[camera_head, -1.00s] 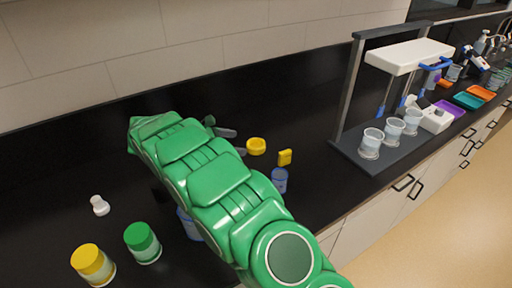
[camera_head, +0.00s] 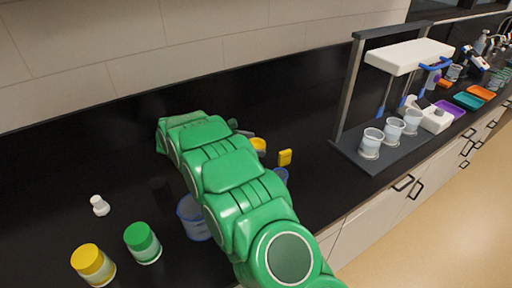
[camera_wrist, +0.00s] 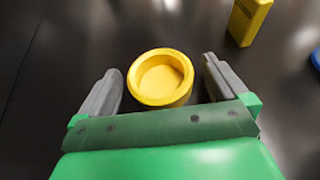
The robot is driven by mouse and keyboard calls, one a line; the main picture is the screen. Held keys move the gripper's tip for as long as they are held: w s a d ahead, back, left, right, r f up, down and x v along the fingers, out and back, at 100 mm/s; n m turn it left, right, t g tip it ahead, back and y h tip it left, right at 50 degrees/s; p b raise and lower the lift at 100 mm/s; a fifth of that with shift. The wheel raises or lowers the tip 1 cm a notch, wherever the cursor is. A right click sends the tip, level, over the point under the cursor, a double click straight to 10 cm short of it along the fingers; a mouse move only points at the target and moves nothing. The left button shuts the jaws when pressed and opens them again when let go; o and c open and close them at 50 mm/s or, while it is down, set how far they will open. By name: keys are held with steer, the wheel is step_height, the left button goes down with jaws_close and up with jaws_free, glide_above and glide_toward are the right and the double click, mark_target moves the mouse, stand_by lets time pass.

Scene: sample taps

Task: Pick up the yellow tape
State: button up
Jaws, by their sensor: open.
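The yellow tape (camera_wrist: 160,78) is a round yellow roll lying on the black counter. In the wrist view it lies between the two grey fingers of my gripper (camera_wrist: 162,85), with a gap to each finger. My gripper is open and empty. In the head view the tape (camera_head: 258,145) is partly hidden behind my green arm, and only a bit of a finger shows beside it. Whether the fingers are down at the tape's height is hard to tell.
A small yellow block (camera_head: 285,157) stands right of the tape; it also shows in the wrist view (camera_wrist: 248,20). A blue-tinted cup (camera_head: 281,175) and a larger one (camera_head: 193,217) are partly behind my arm. Yellow-lidded (camera_head: 93,264) and green-lidded (camera_head: 142,242) jars stand front left. A rack (camera_head: 372,165) stands right.

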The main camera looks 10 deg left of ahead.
steer(key=c, duration=1.1)
steer(key=shift+r, duration=0.15)
steer(key=shift+c, duration=0.6)
steer(key=shift+r, duration=0.65)
steer(key=s+d+r, duration=0.6)
steer(key=s+r, duration=0.5)
steer(key=s, duration=0.1)
steer(key=shift+s+r, duration=0.2)
steer(key=shift+s, duration=0.1)
